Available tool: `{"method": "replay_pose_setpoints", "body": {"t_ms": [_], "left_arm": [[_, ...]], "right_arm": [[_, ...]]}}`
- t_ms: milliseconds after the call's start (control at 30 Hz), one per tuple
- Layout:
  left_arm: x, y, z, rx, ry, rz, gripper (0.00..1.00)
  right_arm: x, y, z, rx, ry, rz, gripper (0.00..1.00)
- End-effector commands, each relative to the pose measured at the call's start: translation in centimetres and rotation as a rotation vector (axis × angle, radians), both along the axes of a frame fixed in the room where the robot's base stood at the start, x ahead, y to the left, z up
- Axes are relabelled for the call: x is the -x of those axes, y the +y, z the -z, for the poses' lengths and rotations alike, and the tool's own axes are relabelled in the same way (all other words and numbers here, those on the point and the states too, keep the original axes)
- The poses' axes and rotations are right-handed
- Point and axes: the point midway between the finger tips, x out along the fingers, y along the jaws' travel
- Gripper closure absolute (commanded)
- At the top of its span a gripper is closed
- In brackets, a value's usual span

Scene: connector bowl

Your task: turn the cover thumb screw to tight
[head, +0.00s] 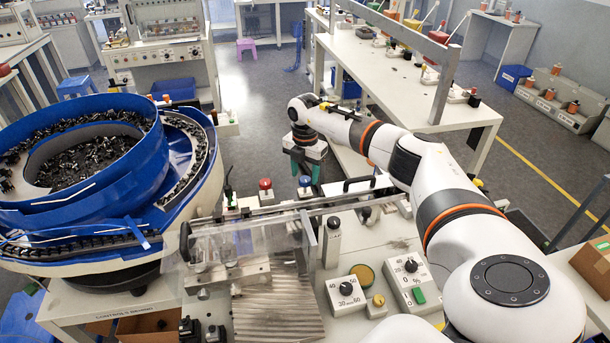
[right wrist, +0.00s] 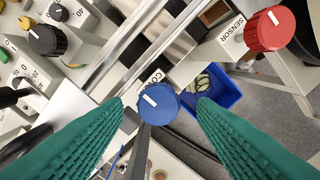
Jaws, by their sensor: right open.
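The cover thumb screw is a round blue knob (right wrist: 160,103) with a short white mark, in the middle of the right wrist view. A label beside it is partly hidden and shows only "CO". The mark slants from upper left to lower right. The knob also shows small in the head view (head: 305,181), at the back of the machine's rail. My right gripper (head: 305,172) points down over it. Its green fingers (right wrist: 160,105) are open on either side of the knob, with a gap visible on both sides. My left gripper is not in view.
A red knob marked SENSOR (right wrist: 266,29) stands nearby, also in the head view (head: 265,184). A black knob (right wrist: 47,40) sits on a grey box. A blue bin (right wrist: 222,92) is below. A blue bowl feeder (head: 150,165) and clear cover (head: 235,240) stand at left.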

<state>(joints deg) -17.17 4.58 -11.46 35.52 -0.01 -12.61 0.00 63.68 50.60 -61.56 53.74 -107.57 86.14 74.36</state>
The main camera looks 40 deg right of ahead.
Motion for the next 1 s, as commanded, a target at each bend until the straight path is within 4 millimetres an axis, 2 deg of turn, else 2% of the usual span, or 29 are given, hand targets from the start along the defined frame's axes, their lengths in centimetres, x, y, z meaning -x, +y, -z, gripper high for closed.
{"method": "replay_pose_setpoints", "body": {"t_ms": [200, 400, 500, 700, 1000], "left_arm": [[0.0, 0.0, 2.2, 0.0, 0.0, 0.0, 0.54], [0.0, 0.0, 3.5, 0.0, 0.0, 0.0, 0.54], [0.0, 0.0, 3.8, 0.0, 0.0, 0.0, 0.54], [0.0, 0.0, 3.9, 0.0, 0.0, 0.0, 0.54], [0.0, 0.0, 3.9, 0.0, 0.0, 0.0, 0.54]], "right_arm": [[-0.1, -0.1, -4.2, 0.0, -0.007, 0.0, 0.48], [-0.1, -0.1, -8.2, 0.0, -0.008, 0.001, 0.48], [-0.1, -0.1, -9.6, 0.0, -0.006, 0.001, 0.48], [0.0, -0.1, -10.8, 0.001, -0.003, 0.002, 0.48], [0.0, -0.1, -10.8, 0.0, -0.002, 0.001, 0.48]]}}
